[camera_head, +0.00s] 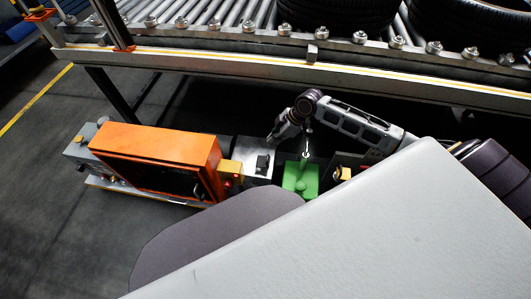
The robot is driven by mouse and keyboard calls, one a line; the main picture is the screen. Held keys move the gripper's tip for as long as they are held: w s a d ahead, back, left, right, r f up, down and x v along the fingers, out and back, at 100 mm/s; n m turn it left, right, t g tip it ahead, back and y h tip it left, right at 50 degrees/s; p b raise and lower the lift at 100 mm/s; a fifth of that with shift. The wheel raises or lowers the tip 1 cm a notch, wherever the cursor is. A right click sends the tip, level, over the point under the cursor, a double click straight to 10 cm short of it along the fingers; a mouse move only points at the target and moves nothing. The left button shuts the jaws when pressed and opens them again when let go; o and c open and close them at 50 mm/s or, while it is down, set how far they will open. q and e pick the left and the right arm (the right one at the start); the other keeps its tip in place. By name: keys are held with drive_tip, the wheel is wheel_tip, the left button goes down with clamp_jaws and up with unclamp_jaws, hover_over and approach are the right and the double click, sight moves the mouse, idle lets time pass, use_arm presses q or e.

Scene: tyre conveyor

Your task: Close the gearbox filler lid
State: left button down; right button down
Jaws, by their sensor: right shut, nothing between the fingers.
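A green housing (299,180) with a pale upright stem (305,158) on top sits under the conveyor's near side; it looks like the gearbox. Left of it is a light metal plate (251,172) with a small black block (262,163) on it. I cannot tell from this view which small part is the filler lid, or whether it is up or down. My right gripper (272,139) is shut and empty, just above and behind the metal plate, up and left of the green housing. Its arm reaches in from the right. My left gripper is not in view.
An orange cabinet (150,155) and a small yellow box (230,174) stand left of the plate. The conveyor rail (200,61) with rollers and tyres (340,12) runs above and behind. Dark open floor (50,220) lies at the left.

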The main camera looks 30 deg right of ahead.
sight(263, 160)
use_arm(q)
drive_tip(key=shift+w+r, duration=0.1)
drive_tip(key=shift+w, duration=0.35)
use_arm(e)
drive_tip(key=shift+w+r+m, duration=0.1)
drive_tip(key=shift+w+m, duration=0.25)
drive_tip(key=shift+m, duration=0.85)
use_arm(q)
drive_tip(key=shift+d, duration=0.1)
